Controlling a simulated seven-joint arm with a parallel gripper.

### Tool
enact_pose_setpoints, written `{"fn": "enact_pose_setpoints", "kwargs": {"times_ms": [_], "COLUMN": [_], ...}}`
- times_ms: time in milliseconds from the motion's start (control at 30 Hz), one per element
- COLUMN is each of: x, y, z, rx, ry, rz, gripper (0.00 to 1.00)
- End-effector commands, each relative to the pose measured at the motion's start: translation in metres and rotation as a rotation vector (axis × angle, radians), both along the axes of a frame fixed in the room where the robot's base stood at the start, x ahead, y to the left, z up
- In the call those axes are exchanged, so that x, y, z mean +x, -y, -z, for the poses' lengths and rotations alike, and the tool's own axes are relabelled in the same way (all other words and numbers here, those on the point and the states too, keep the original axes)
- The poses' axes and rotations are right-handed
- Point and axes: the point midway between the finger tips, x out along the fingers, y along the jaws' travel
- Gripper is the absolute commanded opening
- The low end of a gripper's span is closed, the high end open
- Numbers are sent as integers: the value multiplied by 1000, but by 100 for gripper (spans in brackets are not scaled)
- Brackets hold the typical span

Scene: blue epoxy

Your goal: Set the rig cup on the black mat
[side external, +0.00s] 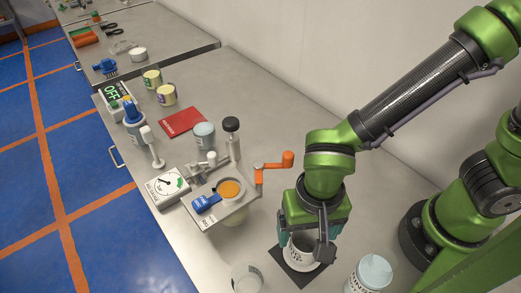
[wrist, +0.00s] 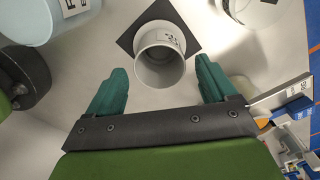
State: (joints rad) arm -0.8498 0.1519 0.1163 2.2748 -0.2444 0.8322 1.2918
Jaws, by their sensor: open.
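A white cup with a printed label, which looks like the rig cup (wrist: 150,72), stands on the black mat (wrist: 133,40) in the wrist view. It looks upright and empty. In the side view the cup (side external: 299,262) is partly hidden by my gripper (side external: 304,242), and the mat (side external: 291,277) shows around its base. My gripper is open, with its teal fingers (wrist: 161,66) on either side of the cup's near rim. In the wrist view there are gaps between the fingers and the cup wall.
The rig (side external: 228,200) with an orange-filled vessel and an orange crank (side external: 274,166) stands left of my gripper. A clear glass (side external: 247,278) is left of the mat, and a pale blue lidded jar (side external: 371,273) is right. A red booklet (side external: 182,121) lies farther back.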

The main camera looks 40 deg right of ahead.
Motion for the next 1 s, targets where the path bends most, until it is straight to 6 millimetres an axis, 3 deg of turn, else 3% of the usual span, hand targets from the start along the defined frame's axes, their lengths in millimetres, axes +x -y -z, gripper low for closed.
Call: {"fn": "enact_pose_setpoints", "kwargs": {"times_ms": [200, 400, 500, 567, 733, 900, 1000], "x": [1, 1, 11, 24, 60, 69, 67], "y": [0, 1, 12, 28, 102, 171, 196], "z": [-45, -66, -77, -88, -127, -156, -166], "rx": [4, 3, 32, 70, 186, 190, 158], "ry": [3, 2, 21, 51, 239, 476, 574], "rz": [1, 0, 1, -5, -45, -104, -131], "gripper": [85, 85, 85, 85, 85, 85, 85]}}
